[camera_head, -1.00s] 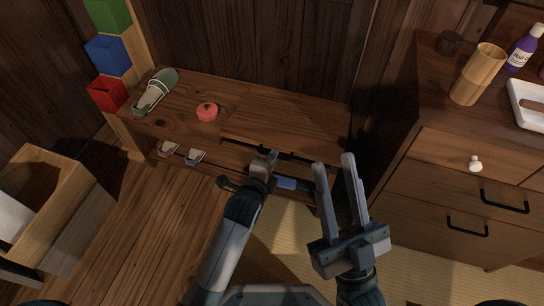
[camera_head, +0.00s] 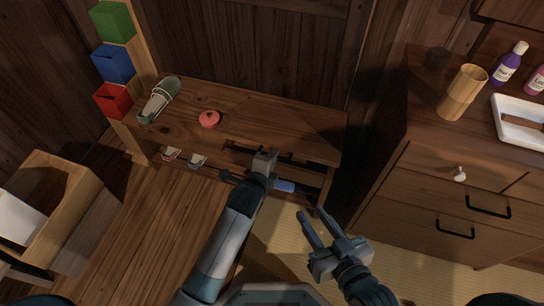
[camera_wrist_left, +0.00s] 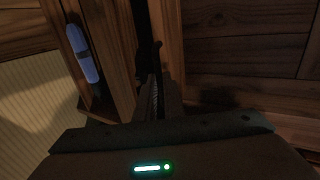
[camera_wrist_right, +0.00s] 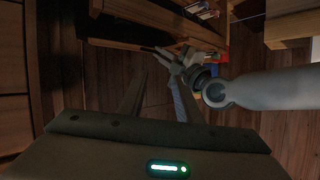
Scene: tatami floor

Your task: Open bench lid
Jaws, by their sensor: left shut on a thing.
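The wooden bench (camera_head: 285,118) stands against the back wall, and its lid looks down. A green sandal (camera_head: 159,100) and a red round object (camera_head: 209,119) lie on top. A dark handle is at the bench's front edge; it also shows in the left wrist view (camera_wrist_left: 157,52). My left gripper (camera_head: 265,158) is at this edge, shut on the handle, with its fingers partly hiding it. My right gripper (camera_head: 311,213) is open and empty, lower and to the right, in front of the bench. Its parted fingers show in the right wrist view (camera_wrist_right: 158,90).
A drawer cabinet (camera_head: 430,185) stands close on the right, with a wooden cup (camera_head: 462,92), bottles and a white tray on top. Shoes (camera_head: 197,161) and a blue item (camera_head: 285,186) are under the bench. Coloured boxes (camera_head: 113,64) stand left. A wooden box (camera_head: 60,200) is lower left.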

